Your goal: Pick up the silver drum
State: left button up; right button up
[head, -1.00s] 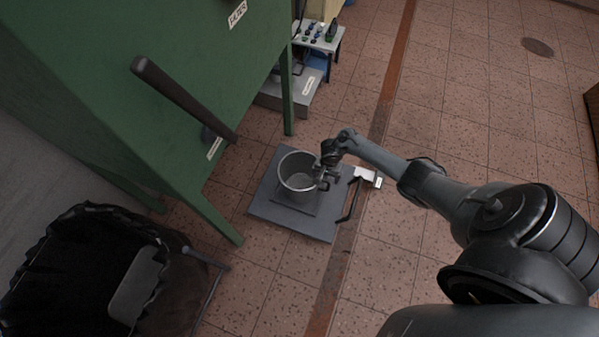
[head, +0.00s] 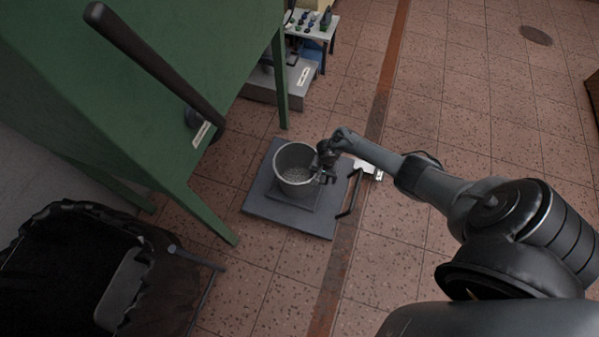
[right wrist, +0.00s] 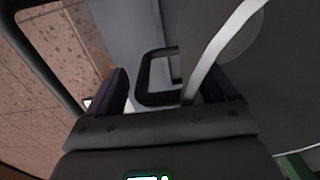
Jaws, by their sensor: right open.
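The silver drum (head: 293,178) is an open-topped metal pail. It stands upright on the grey platform (head: 260,205) on the floor. My right gripper (head: 325,176) is open at the right side of the drum's rim, pointing down. In the right wrist view the drum's pale rim (right wrist: 222,42) runs down to the gap between my open fingers (right wrist: 165,88). A dark loop handle (right wrist: 145,75) also shows between the fingers. I cannot tell whether the fingers touch the drum. My left gripper is not in view.
A green table (head: 170,110) with a dark bar stands close to the left of the drum. A black bin (head: 75,265) is at lower left. Boxes and a small table with bottles (head: 312,28) stand behind.

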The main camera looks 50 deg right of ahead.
jog(key=shift+c, duration=0.3)
jog(key=c, duration=1.4)
jog(key=shift+w, duration=0.1)
jog(key=shift+c, duration=0.5)
jog(key=shift+r, duration=0.2)
